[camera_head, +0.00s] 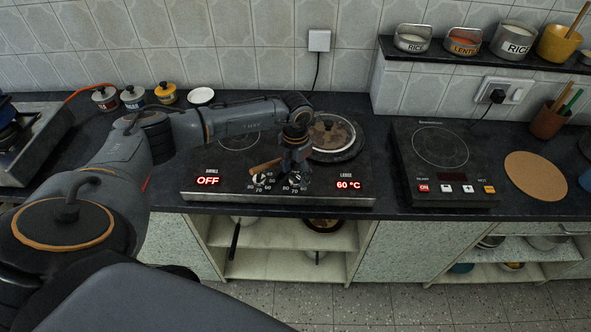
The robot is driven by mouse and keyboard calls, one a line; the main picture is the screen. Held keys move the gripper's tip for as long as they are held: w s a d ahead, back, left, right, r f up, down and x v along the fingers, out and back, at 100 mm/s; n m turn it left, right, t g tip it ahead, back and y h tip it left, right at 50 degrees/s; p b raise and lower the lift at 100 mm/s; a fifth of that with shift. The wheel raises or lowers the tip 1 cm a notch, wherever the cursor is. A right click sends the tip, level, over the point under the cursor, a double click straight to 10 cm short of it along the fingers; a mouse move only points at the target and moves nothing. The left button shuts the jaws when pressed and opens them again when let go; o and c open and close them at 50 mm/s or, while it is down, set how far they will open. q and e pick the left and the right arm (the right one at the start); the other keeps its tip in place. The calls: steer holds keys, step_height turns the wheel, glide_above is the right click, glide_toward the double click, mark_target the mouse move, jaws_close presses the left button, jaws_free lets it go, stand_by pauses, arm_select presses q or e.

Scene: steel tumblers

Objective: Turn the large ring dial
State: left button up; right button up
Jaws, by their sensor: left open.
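The black two-plate hob (225,185) stands on the dark counter. Its left display reads "SMALL OFF" and its right display reads "LARGE 60 °C". The large ring dial (297,184) is at the front middle of the hob, with numbers around it. The small ring dial (262,181) is just left of it. My left gripper (295,171) is open, pointing down at the large dial and partly hiding it. I cannot tell whether its fingers touch the dial. My right gripper is not in view.
A pan with a brown patterned inside (334,133) sits on the hob's rear right; a wooden handle (264,166) lies left of my gripper. A second single hob (440,165) and a cork mat (536,175) are to the right. Small jars (165,93) stand at the back left.

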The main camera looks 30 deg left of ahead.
arm_select(q)
steer(key=shift+c, duration=0.4)
steer(key=c, duration=1.1)
steer(key=shift+o, duration=0.2)
